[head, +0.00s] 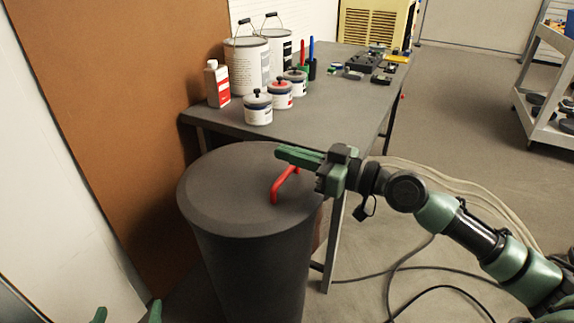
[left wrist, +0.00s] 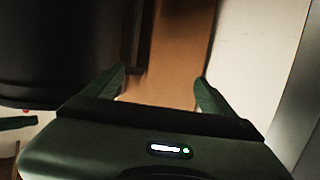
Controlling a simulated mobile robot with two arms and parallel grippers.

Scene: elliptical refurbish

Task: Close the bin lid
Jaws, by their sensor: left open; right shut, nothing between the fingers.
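The dark grey round bin (head: 250,275) stands at the near end of the workbench. Its lid (head: 225,195) lies level on top, with a red handle (head: 274,192) on it; I see no gap under the rim from this angle. My right gripper (head: 283,154) is shut and empty. It lies across the far right part of the lid, at the upper end of the handle and partly hiding it. My left gripper (head: 127,314) is open and empty, low at the left of the bin. In the left wrist view its fingers (left wrist: 157,90) are apart, and the dark bin wall (left wrist: 65,45) is at upper left.
The workbench (head: 345,105) behind the bin holds paint cans (head: 247,65), a bottle (head: 217,84), small jars (head: 257,108) and tools. A brown panel (head: 120,90) stands close on the left. Cables (head: 400,270) lie on the floor at right. A grey cart (head: 545,95) stands far right.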

